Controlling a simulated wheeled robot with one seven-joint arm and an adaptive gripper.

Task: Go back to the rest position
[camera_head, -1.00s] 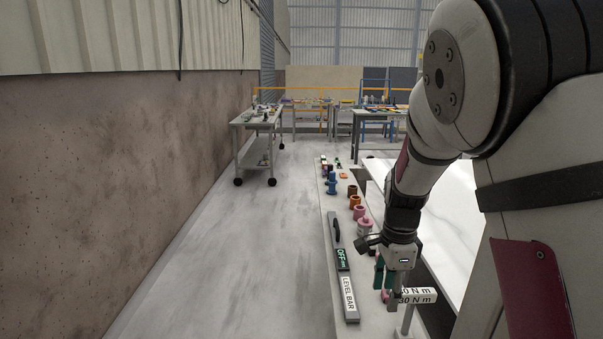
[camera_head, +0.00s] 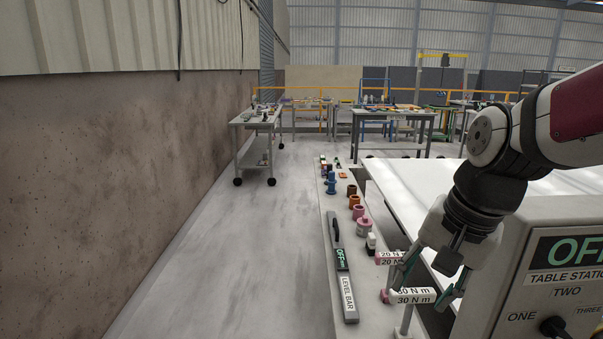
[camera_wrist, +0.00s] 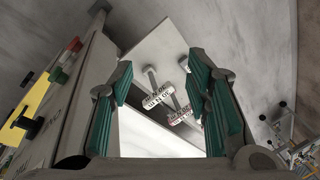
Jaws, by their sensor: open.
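My gripper (camera_head: 422,286) is open, with its green-padded fingers spread wide at the right of the head view. In the wrist view my gripper (camera_wrist: 160,105) shows both green fingers apart, with nothing held between them. In the head view the fingers are close to the white sign marked 30 N m (camera_head: 412,296); I cannot tell whether they touch it. The signs also show between the fingers in the wrist view (camera_wrist: 158,97), farther off.
A level bar (camera_head: 347,285), a pink jar (camera_head: 364,227) and an orange ring-shaped part (camera_head: 354,202) line the narrow shelf. A control box (camera_head: 550,280) stands close at right. The white slab (camera_head: 530,188) lies behind my gripper. A wheeled cart (camera_head: 255,148) stands farther back; the left floor is clear.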

